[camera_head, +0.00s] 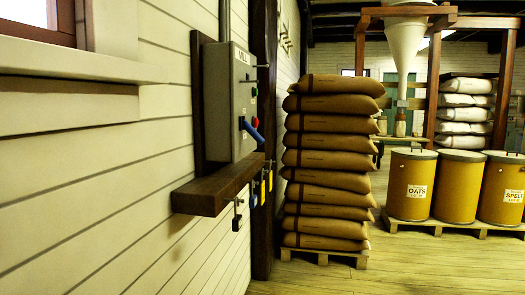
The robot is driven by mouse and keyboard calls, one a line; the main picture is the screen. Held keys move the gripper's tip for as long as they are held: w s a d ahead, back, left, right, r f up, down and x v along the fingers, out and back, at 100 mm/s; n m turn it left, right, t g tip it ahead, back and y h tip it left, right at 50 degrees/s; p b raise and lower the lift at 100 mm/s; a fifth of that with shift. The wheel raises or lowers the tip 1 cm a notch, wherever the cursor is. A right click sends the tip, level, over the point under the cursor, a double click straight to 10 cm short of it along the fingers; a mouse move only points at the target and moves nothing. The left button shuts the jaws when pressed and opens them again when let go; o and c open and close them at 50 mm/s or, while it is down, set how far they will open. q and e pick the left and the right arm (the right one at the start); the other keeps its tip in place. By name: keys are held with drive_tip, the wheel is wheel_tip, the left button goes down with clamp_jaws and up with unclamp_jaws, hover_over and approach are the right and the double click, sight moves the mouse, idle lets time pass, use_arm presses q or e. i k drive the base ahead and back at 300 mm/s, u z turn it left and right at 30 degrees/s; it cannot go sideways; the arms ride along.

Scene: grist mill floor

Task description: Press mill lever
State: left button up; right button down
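A grey control box (232,103) labelled MILL is mounted on a dark board on the white plank wall at the left. A blue lever (252,131) sticks out of the face of the box, seen at a steep angle and tilted. A red button (255,122) shows just behind the lever, with a small green one (253,91) higher up. Neither of my grippers is in view.
A dark wooden shelf (215,191) juts out below the box, with padlocks (238,215) hanging under it. A tall stack of brown sacks (330,170) stands on a pallet beyond. The floor (400,270) in front is clear.

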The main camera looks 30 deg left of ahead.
sight(247, 126)
drive_tip(key=i, duration=0.85)
drive_tip(key=u, duration=2.35)
